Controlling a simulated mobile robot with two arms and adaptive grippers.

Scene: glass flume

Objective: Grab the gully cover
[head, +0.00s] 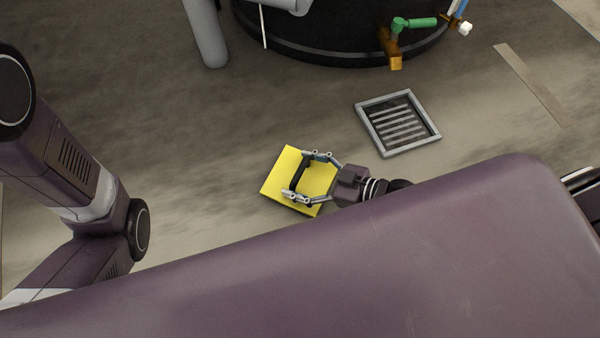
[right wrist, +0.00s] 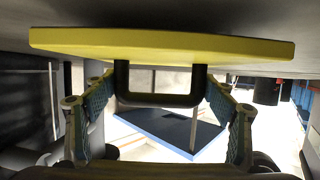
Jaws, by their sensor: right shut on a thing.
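The gully cover is a square yellow plate (head: 278,181) with a black bar handle (head: 299,174) on it. In the head view it is near the middle, left of the floor grate. My right gripper (head: 297,175) is shut on the handle, one finger at each end of it. In the right wrist view the yellow plate (right wrist: 160,44) spans the top, with the black handle (right wrist: 160,99) between the two fingers (right wrist: 158,108). I cannot tell whether the plate touches the floor. My left arm shows at the left of the head view, but its gripper is out of sight.
A grey-framed floor grate (head: 432,136) lies right of the cover. A large round black tank (head: 330,45) with a green-handled valve (head: 415,23) stands at the back, beside a grey pipe (head: 208,35). The floor (head: 130,105) left of the cover is clear.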

